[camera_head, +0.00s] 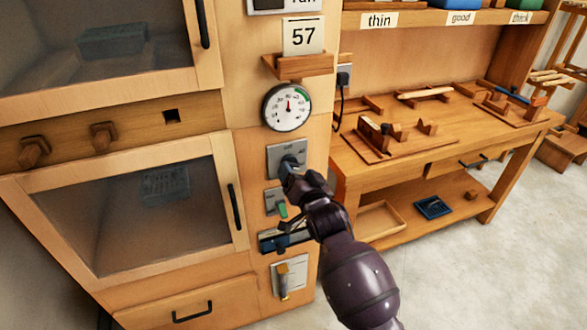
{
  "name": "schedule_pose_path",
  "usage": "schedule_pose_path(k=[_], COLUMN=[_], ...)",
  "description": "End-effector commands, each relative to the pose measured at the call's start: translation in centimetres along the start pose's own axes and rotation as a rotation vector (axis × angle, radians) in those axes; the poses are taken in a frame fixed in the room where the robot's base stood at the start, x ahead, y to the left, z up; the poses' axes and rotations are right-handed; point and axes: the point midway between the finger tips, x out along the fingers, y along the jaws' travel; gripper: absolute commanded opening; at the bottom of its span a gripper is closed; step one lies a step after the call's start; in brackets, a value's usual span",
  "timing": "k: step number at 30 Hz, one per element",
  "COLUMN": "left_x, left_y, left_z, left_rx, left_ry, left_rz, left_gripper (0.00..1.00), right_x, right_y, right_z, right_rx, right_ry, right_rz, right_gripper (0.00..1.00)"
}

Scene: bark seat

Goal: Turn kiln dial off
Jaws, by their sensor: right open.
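The kiln dial's grey plate (276,158) is on the wooden cabinet post, below a round gauge. My right gripper (287,166) is at the dial, and the dark knob is partly hidden behind its fingers. I cannot tell whether the fingers touch the knob or which way the knob points. The round gauge (287,108) has a red needle pointing roughly up and a green arc at its upper right. My left gripper is not in view.
A card reading 57 (303,36) stands on a small ledge above the gauge. A small plate with a green switch (282,210) sits under the dial. Glass-fronted doors (160,200) with black handles are at left. A workbench (440,150) stands close at right.

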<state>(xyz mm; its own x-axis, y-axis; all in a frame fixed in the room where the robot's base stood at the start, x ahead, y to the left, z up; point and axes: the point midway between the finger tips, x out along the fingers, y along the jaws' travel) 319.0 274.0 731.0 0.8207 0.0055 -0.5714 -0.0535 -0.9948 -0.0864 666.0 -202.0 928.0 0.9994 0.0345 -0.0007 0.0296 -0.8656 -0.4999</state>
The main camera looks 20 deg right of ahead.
Motion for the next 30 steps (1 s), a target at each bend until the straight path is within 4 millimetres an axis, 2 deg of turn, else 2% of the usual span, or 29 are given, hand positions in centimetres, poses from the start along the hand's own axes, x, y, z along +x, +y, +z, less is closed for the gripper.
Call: schedule_pose_path(k=[3,7,19,28,30], left_x=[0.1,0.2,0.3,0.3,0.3], left_y=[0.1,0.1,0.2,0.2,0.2], left_z=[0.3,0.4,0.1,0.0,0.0], left_rx=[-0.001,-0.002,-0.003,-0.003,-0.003], left_ry=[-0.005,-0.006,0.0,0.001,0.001], left_rz=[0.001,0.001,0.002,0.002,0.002], left_gripper=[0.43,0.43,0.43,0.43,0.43], right_x=[1.4,2.4,2.9,2.9,2.9], right_y=[0.0,0.0,0.0,0.0,0.0], right_z=[0.1,0.0,0.0,0.0,0.0], right_rx=[0.001,0.0,0.0,0.0,0.0], right_ry=[0.0,0.0,0.0,0.0,0.0], right_rz=[0.0,0.0,0.0,0.0,0.0], right_gripper=[0.72,0.72,0.72,0.26,0.23])
